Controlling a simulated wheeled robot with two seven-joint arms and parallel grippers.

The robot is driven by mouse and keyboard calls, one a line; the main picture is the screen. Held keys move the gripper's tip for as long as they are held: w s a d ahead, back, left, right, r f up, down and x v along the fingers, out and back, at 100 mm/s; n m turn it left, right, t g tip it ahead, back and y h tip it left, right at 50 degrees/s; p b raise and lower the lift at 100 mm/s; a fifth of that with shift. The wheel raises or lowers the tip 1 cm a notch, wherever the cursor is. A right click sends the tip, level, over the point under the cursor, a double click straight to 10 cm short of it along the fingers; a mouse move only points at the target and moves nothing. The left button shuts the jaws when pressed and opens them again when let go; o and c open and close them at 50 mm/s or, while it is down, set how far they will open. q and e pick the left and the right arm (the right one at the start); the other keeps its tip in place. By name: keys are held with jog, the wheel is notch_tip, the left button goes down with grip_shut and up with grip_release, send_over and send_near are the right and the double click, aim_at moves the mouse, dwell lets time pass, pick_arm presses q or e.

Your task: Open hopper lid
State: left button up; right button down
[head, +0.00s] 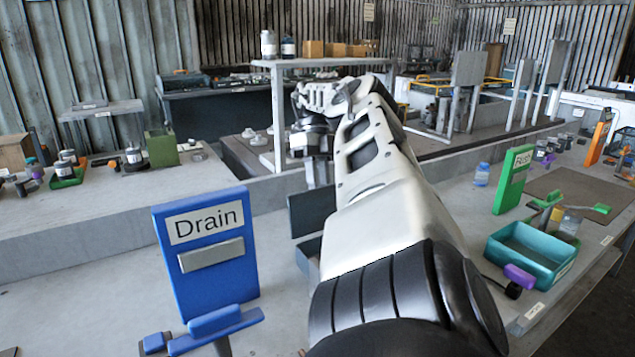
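A dark grey panel (311,209) stands upright at the back of a low grey box (309,250) on the bench. It looks like a raised lid, but neither part is labelled and my arm covers their right side. My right arm reaches forward across the middle of the view. Its gripper (318,173) points down just above and behind the panel. The fingers are small and partly hidden by the arm, so I cannot tell if they are open or touch the panel. My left gripper is not in view.
A blue "Drain" sign (214,285) with a blue handle (216,326) stands left of the box. A green sign (513,180), a teal tray (533,252) and a green valve handle (570,202) are at the right. The bench (110,287) left of the Drain sign is mostly clear.

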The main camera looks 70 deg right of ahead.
jog(key=c, duration=1.2)
grip_release()
jog(key=shift+s+d+f, duration=0.2)
jog(key=shift+s+f, duration=0.15)
jog(key=shift+f, duration=0.05)
jog(key=shift+o, duration=0.2)
jog(key=shift+s+a+r, duration=0.1)
jog(key=shift+a+r, duration=0.25)
jog(key=shift+r, duration=0.65)
jog(key=shift+s+a+r, duration=0.1)
jog(key=shift+a+r, duration=0.25)
jog(key=shift+r, duration=0.65)
jog(key=shift+a+r, duration=0.35)
jog(key=shift+r, duration=0.65)
jog(key=a+r, duration=0.2)
jog(key=shift+s+r, duration=0.3)
jog(key=shift+s, duration=0.1)
pick_arm(q)
jog(key=b, duration=0.1)
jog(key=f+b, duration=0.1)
jog(key=b, duration=0.1)
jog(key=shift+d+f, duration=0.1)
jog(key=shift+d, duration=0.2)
pick_arm(e)
jog(key=s+a+r, duration=0.3)
jog(key=a+r, duration=0.1)
jog(key=a, duration=0.5)
jog(key=shift+r, duration=0.25)
